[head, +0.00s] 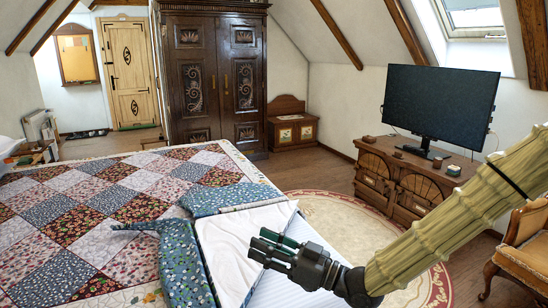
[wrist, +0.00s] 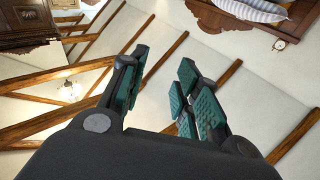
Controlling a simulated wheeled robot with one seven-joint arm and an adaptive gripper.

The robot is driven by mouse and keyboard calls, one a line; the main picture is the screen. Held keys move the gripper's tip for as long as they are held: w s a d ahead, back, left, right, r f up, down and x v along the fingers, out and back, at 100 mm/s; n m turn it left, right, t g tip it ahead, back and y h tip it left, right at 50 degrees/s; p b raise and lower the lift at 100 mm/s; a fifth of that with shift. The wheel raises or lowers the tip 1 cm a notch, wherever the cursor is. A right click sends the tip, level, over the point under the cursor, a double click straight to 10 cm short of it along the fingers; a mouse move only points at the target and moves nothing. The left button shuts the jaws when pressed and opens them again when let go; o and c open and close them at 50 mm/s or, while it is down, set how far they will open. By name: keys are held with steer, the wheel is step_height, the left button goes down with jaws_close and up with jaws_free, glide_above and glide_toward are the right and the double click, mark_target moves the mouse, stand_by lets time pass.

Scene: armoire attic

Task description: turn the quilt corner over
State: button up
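The patchwork quilt (head: 110,195) of red, white and blue squares covers the bed at left in the head view. At its near right part, blue floral cloth (head: 180,262) shows in a raised, folded flap, with another blue folded part (head: 228,197) behind it. White cloth (head: 240,232) and a striped surface (head: 312,262) lie bare to the right of the flap. My gripper (head: 264,245) appears over the white cloth, right of the flap. In the wrist view its teal-padded fingers (wrist: 162,88) are apart with nothing between them. The quilt is not seen there.
A dark wardrobe (head: 213,85) stands at the back. A dresser (head: 400,180) with a television (head: 440,100) is at right, and an armchair (head: 525,245) at the right edge. A round rug (head: 350,215) lies on open floor beside the bed.

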steer(key=s+d+f+m+g+h+p, duration=0.1)
steer(key=s+d+f+m+h+p, duration=0.2)
steer(key=f, duration=0.6)
steer(key=s+d+f+m+h+p, duration=0.1)
steer(key=s+d+f+m+h, duration=0.25)
steer(key=f, duration=0.65)
steer(key=s+d+f+m+g+h+p, duration=0.1)
steer(key=s+d+f+m+h+p, duration=0.2)
steer(key=f, duration=0.6)
steer(key=s+d+f+m+g+h+p, duration=0.1)
steer(key=s+d+f+g+h, duration=0.1)
steer(key=s, duration=0.5)
steer(key=s+d+f+g+h+p, duration=0.1)
steer(key=s+d+f+g+h, duration=0.1)
steer(key=s+d+f, duration=0.3)
steer(key=s+d+f+m+g+h+p, duration=0.1)
steer(key=s+d+f+h, duration=0.3)
steer(key=s+d, duration=0.4)
steer(key=s+g, duration=0.1)
steer(key=s, duration=0.2)
steer(key=shift+s+f+m+h, duration=0.2)
steer(key=shift+f+m+h, duration=0.1)
steer(key=shift+m+h, duration=0.05)
